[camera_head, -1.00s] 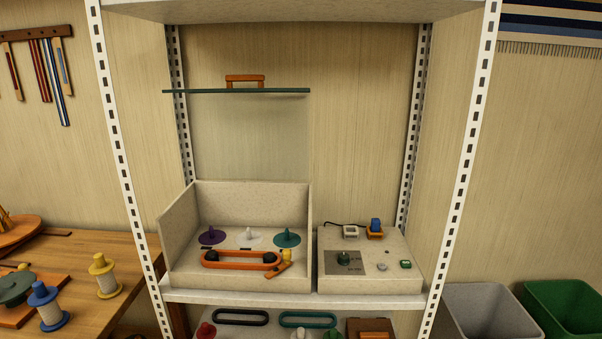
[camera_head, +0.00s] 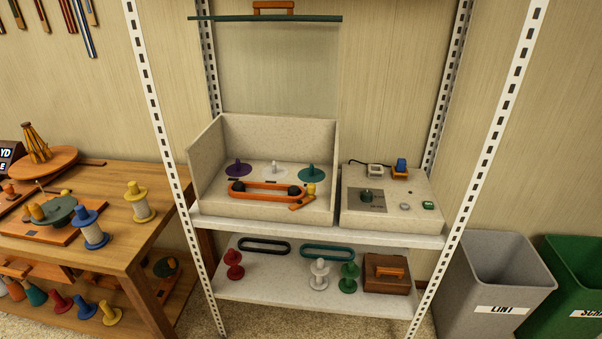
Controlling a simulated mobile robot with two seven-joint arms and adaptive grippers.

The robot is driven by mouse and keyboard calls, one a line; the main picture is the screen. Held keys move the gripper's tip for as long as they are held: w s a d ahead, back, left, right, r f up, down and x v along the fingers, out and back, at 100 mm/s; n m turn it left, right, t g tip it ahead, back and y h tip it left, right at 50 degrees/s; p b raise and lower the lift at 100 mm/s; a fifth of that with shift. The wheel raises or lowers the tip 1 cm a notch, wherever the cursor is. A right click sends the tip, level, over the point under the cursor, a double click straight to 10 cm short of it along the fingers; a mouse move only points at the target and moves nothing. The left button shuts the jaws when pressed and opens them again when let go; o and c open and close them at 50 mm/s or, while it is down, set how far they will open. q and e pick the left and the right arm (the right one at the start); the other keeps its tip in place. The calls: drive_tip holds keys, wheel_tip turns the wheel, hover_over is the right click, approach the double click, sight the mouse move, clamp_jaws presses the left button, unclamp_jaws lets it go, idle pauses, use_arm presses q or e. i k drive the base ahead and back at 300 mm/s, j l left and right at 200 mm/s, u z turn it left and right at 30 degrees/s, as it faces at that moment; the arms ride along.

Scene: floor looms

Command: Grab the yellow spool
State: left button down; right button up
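A yellow spool (camera_head: 139,201) with pale thread around its middle stands upright on the wooden table at the left, near the table's right edge. A second yellow spool-like piece (camera_head: 110,313) stands low at the left, on the level under the tabletop. It looks all yellow, with no pale thread that I can make out. Neither of my grippers shows in this view.
A blue spool (camera_head: 92,231) stands just left of the yellow one. A white post (camera_head: 168,170) of the shelf rack rises close to the table's right. The rack holds an open box (camera_head: 270,208), and its lower shelf (camera_head: 250,287) holds red, white and green spools.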

sight(137, 194)
drive_tip(key=u, duration=1.25)
drive_tip(key=i+j+z, duration=0.2)
drive_tip(key=z, duration=0.3)
drive_tip(key=i+j+z, duration=0.1)
drive_tip(key=j+z, duration=0.2)
drive_tip(key=z, duration=0.15)
drive_tip(key=i+j+z, duration=0.15)
drive_tip(key=j, duration=0.35)
drive_tip(key=j+z, duration=0.2)
drive_tip(key=j, duration=0.3)
drive_tip(key=i+j, duration=0.1)
drive_tip(key=j, duration=0.4)
drive_tip(key=i+j, duration=0.1)
drive_tip(key=j, duration=0.4)
drive_tip(key=i+j, duration=0.1)
drive_tip(key=j, duration=0.4)
